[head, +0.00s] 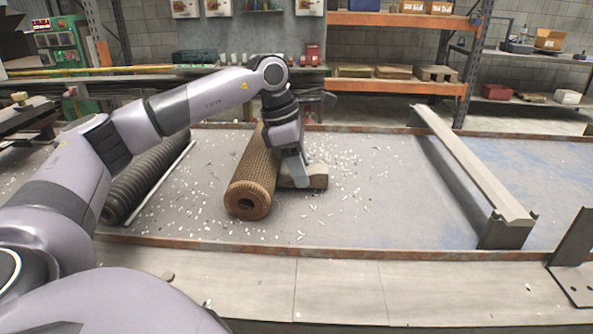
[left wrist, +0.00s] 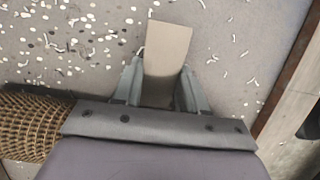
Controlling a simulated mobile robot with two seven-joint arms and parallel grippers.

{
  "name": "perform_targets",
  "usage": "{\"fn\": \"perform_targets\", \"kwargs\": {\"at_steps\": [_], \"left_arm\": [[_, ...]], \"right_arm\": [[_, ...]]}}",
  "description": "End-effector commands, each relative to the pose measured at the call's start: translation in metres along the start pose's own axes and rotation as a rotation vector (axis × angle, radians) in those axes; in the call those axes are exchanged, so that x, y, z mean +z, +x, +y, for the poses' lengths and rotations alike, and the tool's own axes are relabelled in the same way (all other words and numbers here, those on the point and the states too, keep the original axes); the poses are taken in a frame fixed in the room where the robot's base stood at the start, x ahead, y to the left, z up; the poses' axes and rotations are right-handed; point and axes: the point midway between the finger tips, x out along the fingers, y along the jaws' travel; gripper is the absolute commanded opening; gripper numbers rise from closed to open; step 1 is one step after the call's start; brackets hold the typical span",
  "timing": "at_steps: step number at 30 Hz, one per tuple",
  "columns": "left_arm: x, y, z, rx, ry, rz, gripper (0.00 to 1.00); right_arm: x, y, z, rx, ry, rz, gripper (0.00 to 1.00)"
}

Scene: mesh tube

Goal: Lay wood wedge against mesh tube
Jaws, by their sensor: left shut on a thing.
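The mesh tube (head: 254,178) is a brown, woven-looking cylinder lying on the grey table, its open round end toward me. It also shows at the lower left of the left wrist view (left wrist: 28,125). The wood wedge (head: 316,177) is a brown block just right of the tube. In the left wrist view the wedge (left wrist: 167,48) shows as a pale flat face between the fingers. My left gripper (head: 296,172) points down and is shut on the wedge; its fingers (left wrist: 160,88) flank it. Whether the wedge touches the tube or the table is unclear. My right gripper is out of view.
White chips are scattered on the table around the tube. A dark ribbed tube (head: 150,178) and a thin pale rod (head: 160,183) lie left. A long rail (head: 470,162) stands right. The table between wedge and rail is mostly clear. Raised rusty edges (head: 360,254) border it.

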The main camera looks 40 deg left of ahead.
Motion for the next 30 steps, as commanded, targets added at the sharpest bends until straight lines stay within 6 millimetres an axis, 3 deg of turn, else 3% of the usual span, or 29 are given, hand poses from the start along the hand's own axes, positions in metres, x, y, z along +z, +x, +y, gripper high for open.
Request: {"fn": "perform_targets", "kwargs": {"at_steps": [3,14,15,17,26,30], "left_arm": [[-0.009,0.005,0.000,0.001,-0.001,-0.001,0.06],[-0.010,0.009,0.000,0.000,0.000,-0.001,0.06],[-0.010,0.009,0.000,0.000,0.000,-0.001,0.45],[-0.010,0.008,0.000,0.000,0.000,-0.001,0.64],[-0.010,0.007,0.000,0.000,0.000,-0.001,0.67],[-0.008,-0.002,0.001,0.003,0.000,-0.003,0.67]], "right_arm": [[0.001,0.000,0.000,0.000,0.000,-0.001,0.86],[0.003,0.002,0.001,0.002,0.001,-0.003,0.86],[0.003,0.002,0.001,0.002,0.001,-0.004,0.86],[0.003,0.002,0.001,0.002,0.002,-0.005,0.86],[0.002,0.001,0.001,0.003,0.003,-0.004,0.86],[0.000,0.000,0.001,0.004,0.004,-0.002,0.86]]}}
